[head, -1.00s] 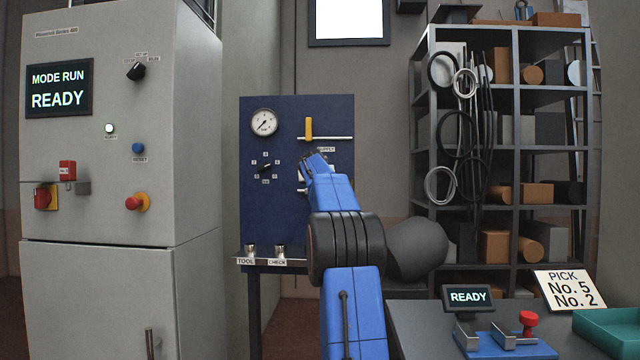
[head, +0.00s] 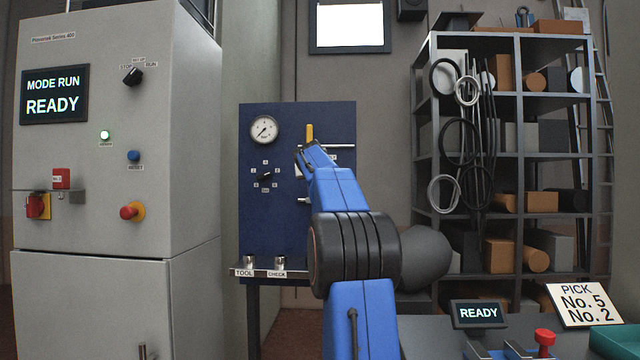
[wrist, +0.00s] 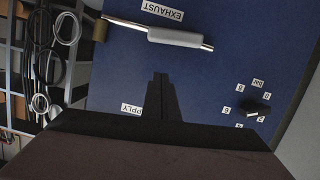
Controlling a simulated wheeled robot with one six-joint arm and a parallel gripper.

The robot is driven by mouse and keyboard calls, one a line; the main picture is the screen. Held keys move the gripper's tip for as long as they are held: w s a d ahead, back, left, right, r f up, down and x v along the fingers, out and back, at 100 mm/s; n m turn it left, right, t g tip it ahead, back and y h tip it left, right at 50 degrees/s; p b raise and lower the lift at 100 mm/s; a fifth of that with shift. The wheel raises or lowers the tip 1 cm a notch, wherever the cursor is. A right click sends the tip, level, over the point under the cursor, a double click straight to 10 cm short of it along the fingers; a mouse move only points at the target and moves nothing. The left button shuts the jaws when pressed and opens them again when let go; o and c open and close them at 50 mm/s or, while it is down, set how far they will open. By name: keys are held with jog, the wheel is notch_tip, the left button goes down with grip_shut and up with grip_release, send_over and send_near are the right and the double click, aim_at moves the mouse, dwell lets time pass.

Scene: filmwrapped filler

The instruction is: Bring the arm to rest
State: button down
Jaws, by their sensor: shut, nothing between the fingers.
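My gripper (head: 303,148) is at the end of my blue arm, raised in front of the dark blue panel (head: 257,225) in the head view. In the wrist view, the narrow dark fingers of my gripper (wrist: 160,80) are together with nothing between them. They appear over the bare blue panel face (wrist: 120,75). A grey-sleeved bar (wrist: 175,37) beside the EXHAUST label is apart from them in that picture. The SUPPLY label (wrist: 131,108) is partly hidden by my gripper's body. The yellow handle (head: 310,132) stands upright just above the gripper in the head view.
The panel carries a gauge (head: 264,129) and a selector knob (head: 265,177). A grey cabinet (head: 110,200) reading READY stands left. A shelf rack (head: 517,190) with hanging hoses stands right. A bench with a READY display (head: 478,313) and PICK sign (head: 584,304) is at lower right.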

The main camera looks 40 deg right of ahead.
jog(key=v, duration=0.6)
jog(key=shift+s+a+r, duration=0.1)
jog(key=s+a+f+n+y, duration=0.2)
jog(key=s+a+f, duration=0.3)
jog(key=a+f, duration=0.45)
jog(key=s+a+f+n+g+y, duration=0.1)
jog(key=s+a+f+y, duration=0.35)
jog(key=a, duration=0.75)
jog(key=s+a+f+n+y, duration=0.15)
jog(key=s+a+f, duration=0.35)
jog(key=a+f, duration=0.5)
jog(key=s+a+f+n+g+y, duration=0.2)
jog(key=s+a+f, duration=0.7)
jog(key=s+f, duration=0.4)
jog(key=s+a+f+n+g+y, duration=0.1)
jog(key=s+a+f+n, duration=0.1)
jog(key=s+a+f, duration=0.8)
jog(key=s+f, duration=0.3)
jog(key=f, duration=0.1)
jog(key=shift+s+a+f+g+y, duration=0.15)
jog(key=shift+s+a+g+y, duration=0.1)
jog(key=shift+g+y, duration=0.15)
